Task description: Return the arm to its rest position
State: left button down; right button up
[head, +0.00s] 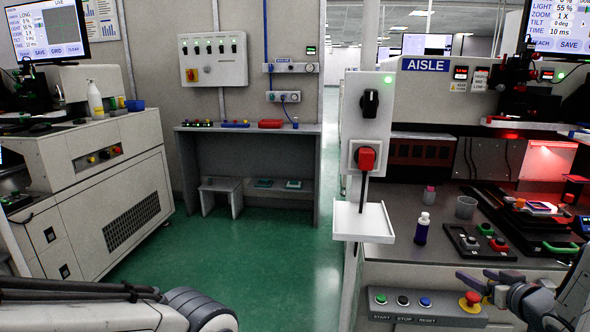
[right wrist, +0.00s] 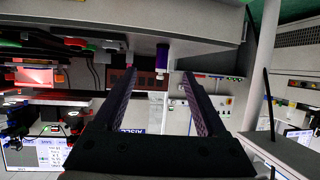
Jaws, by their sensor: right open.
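My right gripper (head: 487,280) is at the lower right of the head view, in front of the right-hand workbench. In the right wrist view its two dark fingers (right wrist: 150,100) stand apart with nothing between them that touches both. A purple bottle with a white cap (head: 421,230) stands on the bench, to the left of the gripper in the head view. The bottle also shows in the right wrist view (right wrist: 162,60), beyond the fingertips. My left arm comes in at the lower left of the head view; its gripper is out of the picture.
The bench (head: 400,255) holds a button box (head: 475,243), a grey cup (head: 466,207) and a lit fixture (head: 540,208). A control panel (head: 425,305) with an emergency stop is on its front. A white tray (head: 362,222) juts out left. Green floor (head: 250,260) is clear in the middle.

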jog(key=w+a+n+g, duration=0.25)
jog(key=w+a, duration=0.25)
jog(key=a, duration=0.7)
jog(key=s+a+g, duration=0.3)
jog(key=a, duration=1)
jog(key=s+a+n+g+y, duration=0.1)
jog(key=s+a+n+g, duration=0.15)
jog(key=s+a, duration=0.5)
jog(key=s+a+n+g, duration=0.1)
jog(key=s+a+g, duration=0.25)
jog(key=s, duration=0.65)
jog(key=s+a+n+g+y, duration=0.1)
jog(key=s+a+n+g, duration=0.1)
jog(key=s+a, duration=0.55)
notch_tip(320, 180, up, 24)
jog(key=s+d+p, duration=0.1)
jog(key=p, duration=2.3)
jog(key=shift+d+f, duration=0.2)
jog(key=shift+d, duration=0.1)
